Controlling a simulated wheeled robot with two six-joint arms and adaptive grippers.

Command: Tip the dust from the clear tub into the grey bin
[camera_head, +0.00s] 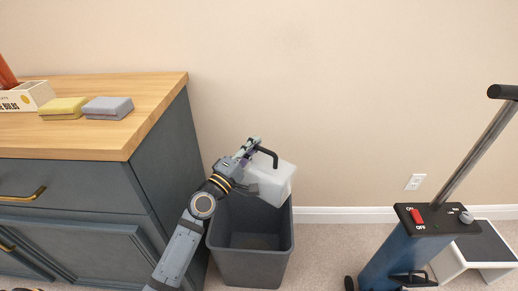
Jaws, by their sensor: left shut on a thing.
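The clear tub (272,180) is a whitish translucent box with a dark handle. My left gripper (262,156) is shut on the tub, seemingly at its handle, and holds it tilted above the back right part of the grey bin. The grey bin (251,268) stands open on the carpet, to the right of the cabinet. The part of its inside that shows looks empty. I cannot make out any dust in the tub or in the bin. My right gripper is not in view.
A dark blue cabinet (165,150) with a wooden top stands at the left. On it lie a yellow sponge (63,108), a grey sponge (108,108) and a box (25,96). A blue upright machine (400,255) stands at the right, beside a white step (480,250). Carpet between bin and machine is clear.

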